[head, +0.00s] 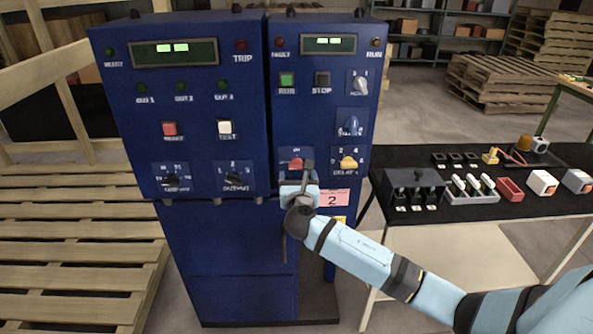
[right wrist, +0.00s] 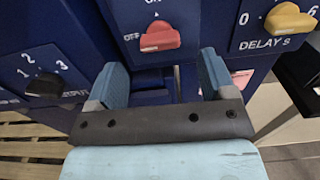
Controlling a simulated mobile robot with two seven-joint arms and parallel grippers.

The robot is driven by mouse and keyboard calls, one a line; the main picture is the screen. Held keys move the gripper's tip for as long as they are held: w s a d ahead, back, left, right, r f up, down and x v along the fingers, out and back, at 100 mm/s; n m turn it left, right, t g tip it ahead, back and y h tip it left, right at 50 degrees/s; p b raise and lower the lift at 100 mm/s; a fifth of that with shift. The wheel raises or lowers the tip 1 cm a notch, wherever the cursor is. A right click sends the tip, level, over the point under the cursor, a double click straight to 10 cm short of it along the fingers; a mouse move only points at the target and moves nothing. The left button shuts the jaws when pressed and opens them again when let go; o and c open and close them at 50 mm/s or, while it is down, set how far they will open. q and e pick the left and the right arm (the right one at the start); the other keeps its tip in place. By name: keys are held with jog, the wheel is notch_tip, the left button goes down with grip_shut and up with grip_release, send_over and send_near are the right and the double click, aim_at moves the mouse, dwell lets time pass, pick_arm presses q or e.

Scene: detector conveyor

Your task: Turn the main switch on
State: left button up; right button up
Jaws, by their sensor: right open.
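The main switch is a red rotary knob (right wrist: 160,37) on the blue cabinet, with OFF at its left and a partly cut-off label above it. Its handle lies roughly level, one end towards OFF. My left gripper is in neither view.
A yellow delay knob (head: 348,161) sits just right of the switch, and a black output knob (head: 234,179) to the left. A pink tag marked 2 (head: 334,198) is below. A black-topped table (head: 470,220) with small parts stands at right; pallets (head: 75,255) lie at left.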

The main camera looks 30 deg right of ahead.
aim_at(297, 168)
jog(key=shift+x, duration=2.2)
jog(key=shift+c, duration=0.2)
jog(key=c, duration=0.9)
